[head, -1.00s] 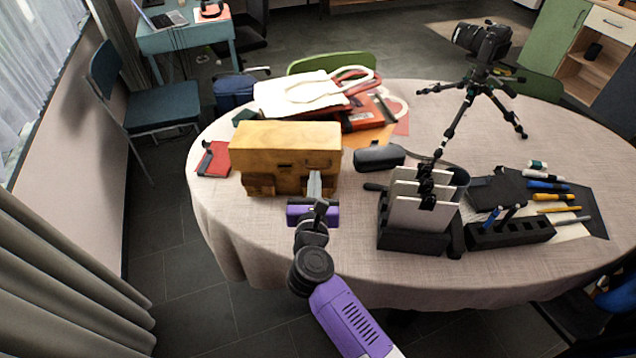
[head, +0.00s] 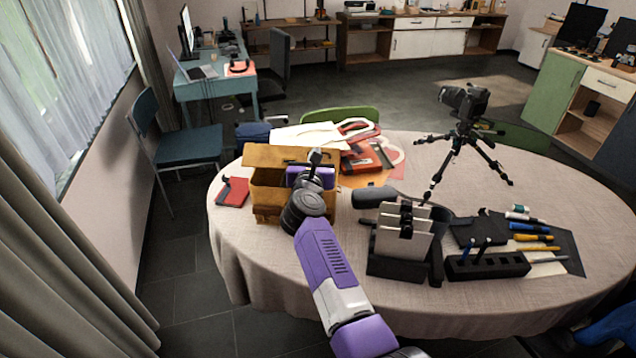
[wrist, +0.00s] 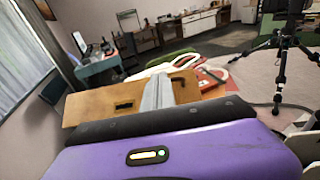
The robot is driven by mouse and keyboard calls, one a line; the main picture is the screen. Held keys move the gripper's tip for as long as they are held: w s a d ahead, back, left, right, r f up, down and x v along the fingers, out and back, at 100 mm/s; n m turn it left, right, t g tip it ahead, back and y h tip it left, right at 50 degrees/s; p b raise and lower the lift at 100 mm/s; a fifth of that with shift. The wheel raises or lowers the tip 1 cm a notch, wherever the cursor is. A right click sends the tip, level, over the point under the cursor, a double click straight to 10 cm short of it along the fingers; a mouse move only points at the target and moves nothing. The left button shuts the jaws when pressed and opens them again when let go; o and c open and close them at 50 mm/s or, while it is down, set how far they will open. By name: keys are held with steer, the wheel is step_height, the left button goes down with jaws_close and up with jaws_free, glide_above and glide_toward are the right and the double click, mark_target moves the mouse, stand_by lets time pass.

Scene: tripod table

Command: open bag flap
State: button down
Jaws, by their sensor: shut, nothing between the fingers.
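The tan bag (head: 268,205) stands on the left part of the table. Its flap (head: 283,156) is lifted and tilted back, and the dark inside of the bag shows below it in the head view. My gripper (head: 314,158) is at the right part of the flap, over the bag's opening. In the wrist view the grey fingers (wrist: 158,93) are closed together and lie against the flap (wrist: 105,104), which has a dark slot. Whether the fingertips press on the flap or only overlap it is hard to tell. My wrist hides the bag's right side.
A red notebook (head: 233,191) lies left of the bag. White and red tote bags (head: 325,136) lie behind it. A dark case (head: 374,196), a card holder (head: 398,266) and a tripod with camera (head: 466,130) stand to the right. Bare tablecloth (head: 262,266) is in front.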

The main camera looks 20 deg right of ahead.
steer(key=w+r, duration=0.1)
steer(key=w+d+r, duration=0.1)
steer(key=w, duration=0.1)
steer(key=w+d+r, duration=0.1)
steer(key=r, duration=0.1)
steer(key=shift+w, duration=0.4)
stand_by(0.7)
